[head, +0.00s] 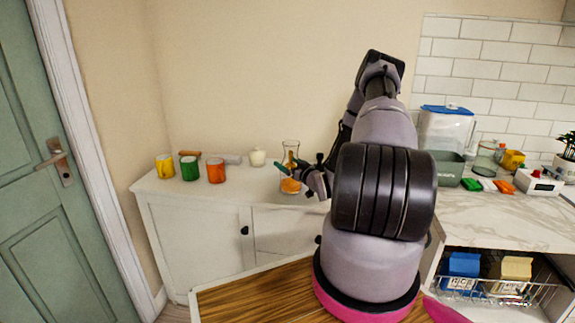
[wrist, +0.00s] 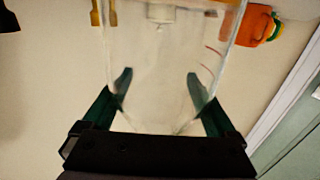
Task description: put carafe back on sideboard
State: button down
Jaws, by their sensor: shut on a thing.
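The carafe (head: 291,149) is clear glass with a narrow waist, and stands upright in the head view. Its lower part shows orange at the sideboard's right half. My gripper (head: 288,168) is shut on the carafe around its middle. In the wrist view the clear carafe (wrist: 165,50) fills the space between the green fingers of my gripper (wrist: 158,85). The sideboard (head: 190,225) is white, with a pale top. The carafe is at or just above this top; I cannot tell whether its base touches. My arm hides the sideboard's right end.
A marble counter (head: 490,212) with several items is at right.

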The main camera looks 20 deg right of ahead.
jog(key=shift+f, duration=0.1)
grip_release()
jog(key=shift+s, duration=0.2)
jog(key=s+d, duration=0.2)
jog(key=s, duration=0.9)
jog(key=shift+s, duration=0.25)
jog(key=shift+d, duration=0.15)
